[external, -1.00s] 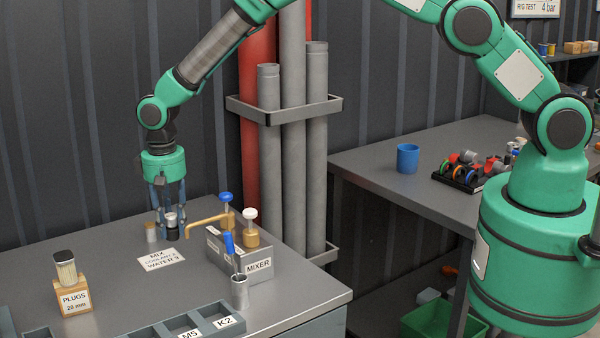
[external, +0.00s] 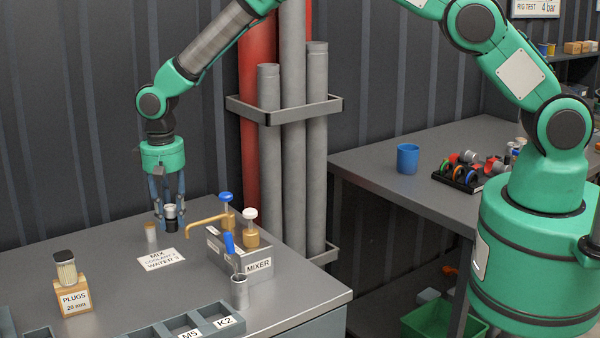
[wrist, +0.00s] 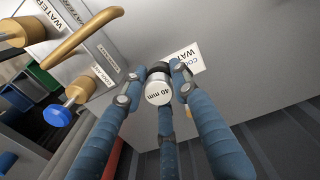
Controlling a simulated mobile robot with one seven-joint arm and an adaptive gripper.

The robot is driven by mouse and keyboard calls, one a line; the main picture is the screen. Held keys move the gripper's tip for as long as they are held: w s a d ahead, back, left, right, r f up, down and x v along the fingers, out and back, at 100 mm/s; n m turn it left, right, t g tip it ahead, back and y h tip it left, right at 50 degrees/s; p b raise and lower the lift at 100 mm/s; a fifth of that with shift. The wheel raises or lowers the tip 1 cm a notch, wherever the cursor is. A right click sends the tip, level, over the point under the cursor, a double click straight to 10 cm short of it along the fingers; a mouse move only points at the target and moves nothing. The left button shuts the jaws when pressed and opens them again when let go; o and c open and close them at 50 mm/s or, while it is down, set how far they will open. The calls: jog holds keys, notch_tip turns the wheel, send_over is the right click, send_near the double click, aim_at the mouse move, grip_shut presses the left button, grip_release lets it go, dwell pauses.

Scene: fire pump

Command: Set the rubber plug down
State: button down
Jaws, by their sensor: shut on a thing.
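The rubber plug (external: 171,222) is dark, with a pale cap marked "40 mm" that faces the wrist view (wrist: 158,92). My gripper (external: 169,211) is shut on it, with blue fingers around it, also in the wrist view (wrist: 156,90). It holds the plug upright near the back of the grey bench (external: 120,276). The plug seems to be a little above the bench top; its underside is hidden. A small tan cylinder (external: 151,233) stands just left of it.
The mixer (external: 243,262) with its brass spout (external: 205,219) stands close on the right. A white mix card (external: 161,257) lies in front. Grey pipes (external: 292,150) rise behind.

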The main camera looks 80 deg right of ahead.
aim_at(169, 206)
notch_tip(169, 206, up, 11)
jog(key=shift+r, duration=0.1)
jog(key=s+a+f+m+b, duration=0.1)
jog(key=s+a+m, duration=0.15)
jog(key=s, duration=1.85)
jog(key=s+a+m, duration=0.2)
jog(key=s+a, duration=0.2)
jog(key=s, duration=1.6)
notch_tip(169, 206, down, 15)
jog(key=shift+f+g+y, duration=0.2)
jog(key=shift+g+y, duration=0.1)
jog(key=shift+y, duration=0.1)
jog(key=shift+w+n, duration=0.1)
jog(key=shift+n, duration=0.15)
jog(key=w, duration=0.5)
jog(key=w+a+f, duration=0.1)
jog(key=w, duration=0.9)
jog(key=shift+w+a+f+p, duration=0.25)
jog(key=shift+w+a+p, duration=0.05)
jog(key=shift+w+p, duration=0.1)
jog(key=shift+f, duration=0.1)
jog(key=shift+f, duration=1.65)
